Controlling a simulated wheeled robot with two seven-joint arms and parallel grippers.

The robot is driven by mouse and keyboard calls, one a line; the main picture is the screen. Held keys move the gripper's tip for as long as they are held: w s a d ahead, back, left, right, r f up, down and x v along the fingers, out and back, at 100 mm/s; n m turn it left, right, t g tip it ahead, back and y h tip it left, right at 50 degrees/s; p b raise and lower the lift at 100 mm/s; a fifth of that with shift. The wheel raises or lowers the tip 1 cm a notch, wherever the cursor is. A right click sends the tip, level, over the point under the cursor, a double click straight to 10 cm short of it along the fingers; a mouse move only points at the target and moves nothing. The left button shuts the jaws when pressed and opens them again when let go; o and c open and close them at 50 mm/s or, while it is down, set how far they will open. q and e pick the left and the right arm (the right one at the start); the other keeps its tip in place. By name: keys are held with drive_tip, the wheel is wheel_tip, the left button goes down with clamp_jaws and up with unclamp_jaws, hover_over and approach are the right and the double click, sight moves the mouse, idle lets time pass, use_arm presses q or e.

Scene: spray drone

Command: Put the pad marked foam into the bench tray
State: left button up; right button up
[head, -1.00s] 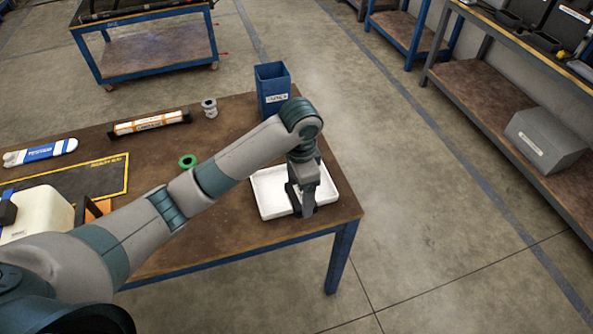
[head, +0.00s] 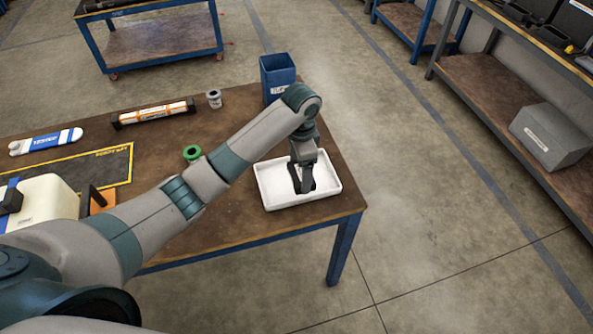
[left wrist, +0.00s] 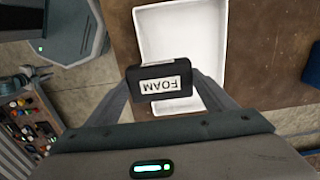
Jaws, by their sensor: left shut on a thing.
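The black pad with a white FOAM label (left wrist: 160,80) is between the fingers of my left gripper (left wrist: 162,88) in the left wrist view. The gripper is shut on it. The white bench tray (head: 275,191) lies at the right end of the brown bench. In the head view my left gripper (head: 303,188) points down over the inside of the tray. The tray (left wrist: 180,35) also shows behind the pad in the left wrist view. My right gripper is out of view.
A blue bin (head: 277,77) stands behind the tray. A green ring (head: 192,153), a grey spool (head: 214,98), an orange-labelled tube (head: 155,113) and a white-and-blue tool (head: 46,141) lie on the bench (head: 235,115).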

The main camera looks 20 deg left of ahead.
sight(296, 170)
use_arm(q)
drive_tip(key=w+f, duration=0.1)
drive_tip(key=w+a+f, duration=0.1)
drive_tip(key=w, duration=0.1)
drive_tip(key=w+a+f+p, duration=0.1)
drive_tip(key=shift+w+a, duration=0.25)
drive_tip(key=shift+w, duration=0.05)
drive_tip(key=shift+f, duration=0.1)
drive_tip(key=shift+f, duration=0.2)
wheel_tip(296, 170, down, 3)
drive_tip(key=shift+s+r+p, duration=0.1)
drive_tip(key=shift+p, duration=0.6)
drive_tip(key=shift+f, duration=0.35)
drive_tip(key=o, duration=1)
drive_tip(key=shift+f, duration=0.1)
